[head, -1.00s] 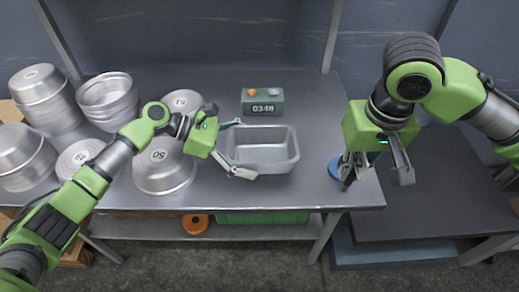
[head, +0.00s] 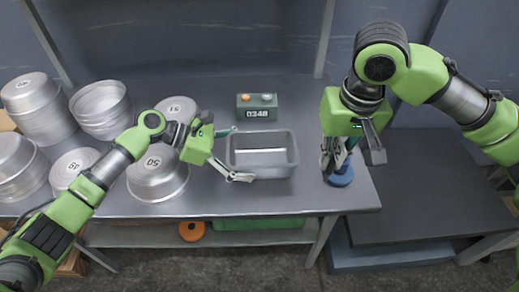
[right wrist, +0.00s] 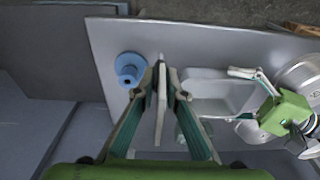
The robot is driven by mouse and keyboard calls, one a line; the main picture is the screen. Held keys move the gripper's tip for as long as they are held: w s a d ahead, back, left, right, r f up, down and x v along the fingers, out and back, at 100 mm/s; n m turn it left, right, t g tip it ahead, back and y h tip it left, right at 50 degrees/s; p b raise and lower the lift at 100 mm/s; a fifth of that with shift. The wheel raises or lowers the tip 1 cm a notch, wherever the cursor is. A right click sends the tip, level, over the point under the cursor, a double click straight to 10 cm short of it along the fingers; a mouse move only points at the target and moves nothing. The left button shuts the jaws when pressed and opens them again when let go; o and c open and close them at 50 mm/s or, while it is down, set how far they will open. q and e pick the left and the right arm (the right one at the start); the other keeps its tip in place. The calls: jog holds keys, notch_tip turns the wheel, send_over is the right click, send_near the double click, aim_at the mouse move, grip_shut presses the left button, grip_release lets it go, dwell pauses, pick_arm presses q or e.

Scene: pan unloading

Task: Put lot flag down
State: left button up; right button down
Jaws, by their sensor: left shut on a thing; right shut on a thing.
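My right gripper (head: 340,163) is shut on a thin, pale flat piece, likely the lot flag (right wrist: 161,105), seen edge-on between its fingers in the right wrist view. In the head view the fingers mostly hide it. The gripper is above the table's right end, by a round blue piece with a raised centre (head: 341,177), also in the right wrist view (right wrist: 128,68). My left gripper (head: 236,153) has its fingers spread across the left end of a rectangular metal pan (head: 290,150) and is shut on it. The pan sits upright on the table and looks empty.
Stacks of round metal pans (head: 36,105) and upturned numbered pans (head: 158,183) fill the table's left side. A green box with a number display (head: 257,107) stands behind the rectangular pan. A lower dark surface (head: 430,190) lies to the right.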

pick_arm(q)
jog(key=shift+a+f, duration=0.1)
jog(key=shift+f, duration=0.05)
pick_arm(e)
jog(key=w+a+r, duration=0.3)
jog(key=w+a, duration=0.8)
jog(key=a, duration=0.3)
send_over(261, 161)
notch_tip(261, 161, down, 10)
jog(key=shift+r, duration=0.1)
jog(key=shift+s, duration=0.1)
jog(key=c, duration=2.1)
grip_release()
pick_arm(q)
jog(key=shift+f, duration=0.1)
jog(key=shift+s, duration=0.1)
pick_arm(e)
jog(key=r, duration=0.8)
jog(key=s+r, duration=0.1)
jog(key=r, duration=0.3)
